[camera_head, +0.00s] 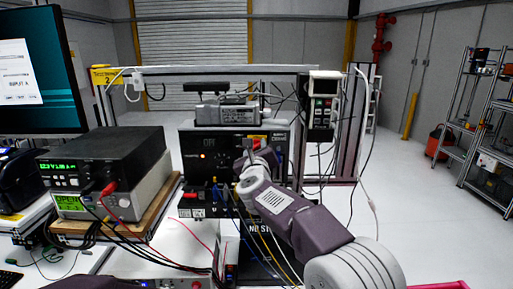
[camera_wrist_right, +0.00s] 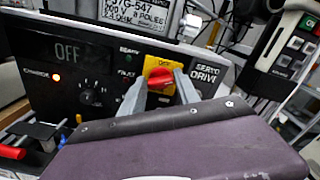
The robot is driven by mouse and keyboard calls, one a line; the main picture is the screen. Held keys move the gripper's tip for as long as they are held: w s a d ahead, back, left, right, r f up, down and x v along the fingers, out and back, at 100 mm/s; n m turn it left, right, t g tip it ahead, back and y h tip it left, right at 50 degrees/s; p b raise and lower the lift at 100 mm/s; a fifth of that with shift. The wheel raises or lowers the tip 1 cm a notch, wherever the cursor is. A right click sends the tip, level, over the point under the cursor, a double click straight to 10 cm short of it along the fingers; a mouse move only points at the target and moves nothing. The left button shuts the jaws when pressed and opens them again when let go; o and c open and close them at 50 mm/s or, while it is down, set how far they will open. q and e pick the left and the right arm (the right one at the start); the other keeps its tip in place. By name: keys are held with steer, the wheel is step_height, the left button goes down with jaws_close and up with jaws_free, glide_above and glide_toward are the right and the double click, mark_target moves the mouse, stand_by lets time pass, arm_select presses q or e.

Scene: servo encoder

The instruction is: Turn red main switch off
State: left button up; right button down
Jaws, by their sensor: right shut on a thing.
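The red main switch (camera_wrist_right: 160,78) is a rotary knob on a yellow plate (camera_wrist_right: 158,62), set in the front of the black servo drive box (camera_wrist_right: 215,72). Its handle looks roughly level, slightly tilted, in the right wrist view. My right gripper (camera_wrist_right: 160,88) is shut on the red switch, one finger at each side of it. In the head view, my right gripper (camera_head: 252,150) reaches the front of the drive box (camera_head: 208,138) and mostly hides the switch. The display (camera_wrist_right: 66,52) reads OFF, and an orange charge light (camera_wrist_right: 57,77) is lit. My left gripper is not in view.
A dark knob (camera_wrist_right: 92,96) sits left of the switch. A motor unit (camera_head: 222,112) stands on the drive box. Cables hang below it. Stacked bench instruments (camera_head: 105,155) stand at left, and a handheld controller (camera_head: 323,100) hangs at right.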

steer(key=n+p, duration=0.1)
steer(key=n, duration=0.5)
steer(key=shift+a+n+p, duration=0.15)
steer(key=shift+n+p, duration=0.15)
steer(key=shift+p, duration=0.05)
steer(key=n+p, duration=0.1)
steer(key=n, duration=0.2)
steer(key=n+p, duration=0.1)
steer(key=n, duration=0.1)
steer(key=shift+f+n, duration=0.2)
steer(key=shift+n, duration=0.2)
steer(key=c, duration=0.9)
jaws_free()
steer(key=shift+s, duration=0.1)
steer(key=s+b, duration=0.3)
steer(key=s, duration=0.5)
steer(key=shift+s+b, duration=0.35)
steer(key=shift+s, duration=0.05)
